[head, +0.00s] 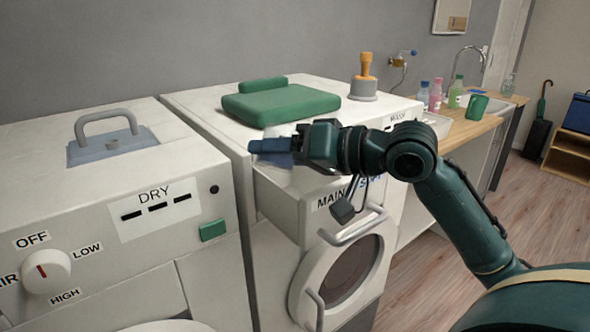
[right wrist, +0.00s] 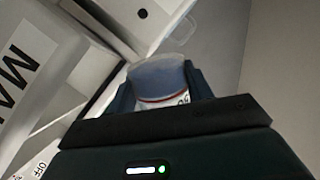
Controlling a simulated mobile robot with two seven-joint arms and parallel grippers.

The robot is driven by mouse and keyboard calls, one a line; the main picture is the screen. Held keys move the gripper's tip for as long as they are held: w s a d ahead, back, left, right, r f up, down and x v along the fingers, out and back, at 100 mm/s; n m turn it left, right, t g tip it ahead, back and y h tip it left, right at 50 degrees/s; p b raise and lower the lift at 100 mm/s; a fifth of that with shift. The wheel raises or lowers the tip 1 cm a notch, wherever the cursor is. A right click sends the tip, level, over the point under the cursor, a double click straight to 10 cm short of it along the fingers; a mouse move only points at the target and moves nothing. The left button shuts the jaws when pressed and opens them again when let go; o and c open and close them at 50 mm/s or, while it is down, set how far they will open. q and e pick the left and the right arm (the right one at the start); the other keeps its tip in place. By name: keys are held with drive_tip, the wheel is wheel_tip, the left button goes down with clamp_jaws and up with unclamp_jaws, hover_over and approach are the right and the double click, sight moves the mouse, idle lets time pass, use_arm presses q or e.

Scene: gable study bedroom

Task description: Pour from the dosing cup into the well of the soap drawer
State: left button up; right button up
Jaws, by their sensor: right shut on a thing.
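My right gripper (head: 272,148) is over the pulled-out soap drawer (head: 277,205) of the washer. It is shut on the dosing cup (head: 283,129), which is mostly hidden by the fingers in the head view. In the right wrist view, the cup (right wrist: 160,78) is translucent and bluish with a red line and dark marks, held between both fingers (right wrist: 160,90). The drawer's well and any liquid in it are hidden in the head view. I cannot tell how far the cup is tilted. My left gripper is not in view.
A green folded item (head: 280,103) and an orange-handled stamp-like object (head: 365,75) sit on the washer. The dryer (head: 120,200) stands at left. Bottles (head: 436,95) and a green mug (head: 477,106) stand on the counter by the sink. The round washer door (head: 345,270) is below.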

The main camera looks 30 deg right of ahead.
use_arm(q)
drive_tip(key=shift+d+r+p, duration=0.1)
drive_tip(key=shift+p, duration=0.2)
use_arm(e)
drive_tip(key=shift+w+d+r+m+y, duration=0.15)
drive_tip(key=shift+r+m+y, duration=0.2)
drive_tip(key=shift+m, duration=0.35)
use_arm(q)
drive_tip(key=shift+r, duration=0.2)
use_arm(e)
drive_tip(key=shift+r+m+g, duration=0.3)
drive_tip(key=shift+r+m, duration=0.15)
drive_tip(key=shift+m, duration=0.25)
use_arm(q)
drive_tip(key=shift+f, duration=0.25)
use_arm(e)
drive_tip(key=shift+f+m+y, duration=0.35)
drive_tip(key=shift+f+m, duration=0.1)
drive_tip(key=shift+m, duration=0.25)
idle(1.0)
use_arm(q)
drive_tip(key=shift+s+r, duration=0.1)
use_arm(e)
drive_tip(key=shift+d+r+m, duration=0.1)
drive_tip(key=shift+r+m, duration=0.25)
drive_tip(key=shift+m, duration=0.45)
idle(0.9)
